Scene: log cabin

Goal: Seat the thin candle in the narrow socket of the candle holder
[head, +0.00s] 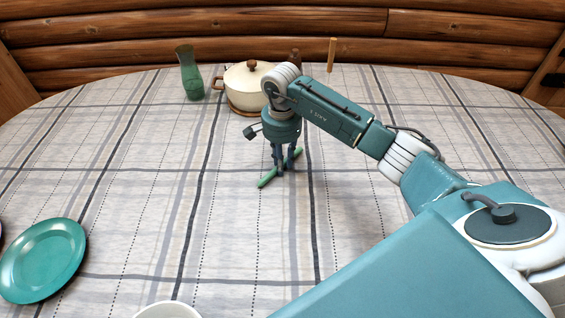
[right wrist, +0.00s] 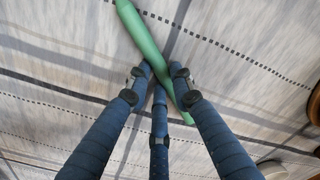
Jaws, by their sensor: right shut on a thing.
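A slim green candle (head: 267,178) lies slantwise at the right gripper, low over the tablecloth. It also shows in the right wrist view (right wrist: 140,35), running from the top middle down between the fingers. My right gripper (head: 284,165) points down near the middle of the table and is shut on the candle. In the right wrist view its three fingers (right wrist: 159,82) close around the candle. I cannot tell whether the candle touches the cloth. I cannot make out the candle holder or its narrow socket. My left gripper is out of view.
A green vase (head: 189,75) and a cream lidded pot (head: 240,88) stand at the back. A thin tan upright stick (head: 331,55) stands behind my right arm. A teal plate (head: 42,260) lies at the left, and a white rim (head: 167,310) shows at the front. The left middle is clear.

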